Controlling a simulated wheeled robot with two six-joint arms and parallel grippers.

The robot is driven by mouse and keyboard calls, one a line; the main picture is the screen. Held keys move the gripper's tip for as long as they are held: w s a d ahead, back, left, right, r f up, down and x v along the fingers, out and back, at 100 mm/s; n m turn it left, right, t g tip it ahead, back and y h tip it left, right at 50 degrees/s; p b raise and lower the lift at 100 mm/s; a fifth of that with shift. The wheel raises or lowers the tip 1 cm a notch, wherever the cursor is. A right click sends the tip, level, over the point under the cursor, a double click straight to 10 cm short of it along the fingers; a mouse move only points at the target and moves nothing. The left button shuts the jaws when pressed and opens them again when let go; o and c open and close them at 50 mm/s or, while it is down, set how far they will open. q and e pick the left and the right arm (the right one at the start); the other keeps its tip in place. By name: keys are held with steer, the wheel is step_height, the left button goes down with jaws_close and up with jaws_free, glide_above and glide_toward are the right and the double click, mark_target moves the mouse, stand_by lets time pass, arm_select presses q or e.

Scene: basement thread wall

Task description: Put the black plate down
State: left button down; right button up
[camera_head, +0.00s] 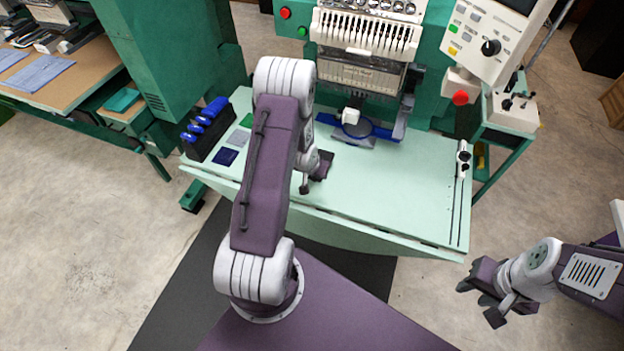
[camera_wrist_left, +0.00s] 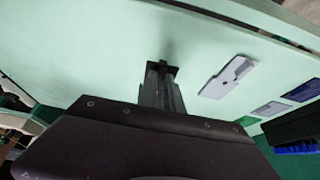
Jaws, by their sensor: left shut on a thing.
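My left gripper (camera_head: 311,178) is low over the pale green table, in front of the embroidery machine, partly hidden by my own arm in the head view. In the left wrist view the gripper (camera_wrist_left: 162,80) is shut, with a small dark piece, which I take to be the black plate (camera_wrist_left: 160,67), at its fingertips. Only a little of the plate shows, and I cannot tell whether it touches the table. My right gripper (camera_head: 480,301) is off the table's right front side, fingers apart and empty.
The pale green table (camera_head: 400,190) is clear at its middle and right. A black rack with blue handles (camera_head: 203,128), a navy card (camera_head: 227,157) and a grey card (camera_head: 238,138) are on the left. A blue hoop (camera_head: 357,128) is under the machine. A rod (camera_head: 461,190) lies at right.

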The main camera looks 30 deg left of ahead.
arm_select(q)
steer(key=shift+s+a+f, duration=0.2)
steer(key=shift+a+f, duration=0.15)
steer(key=shift+a, duration=0.25)
step_height(320, 180, down, 4)
steer(key=shift+f, duration=0.1)
steer(key=shift+f, duration=0.1)
steer(key=c, duration=1.5)
jaws_free()
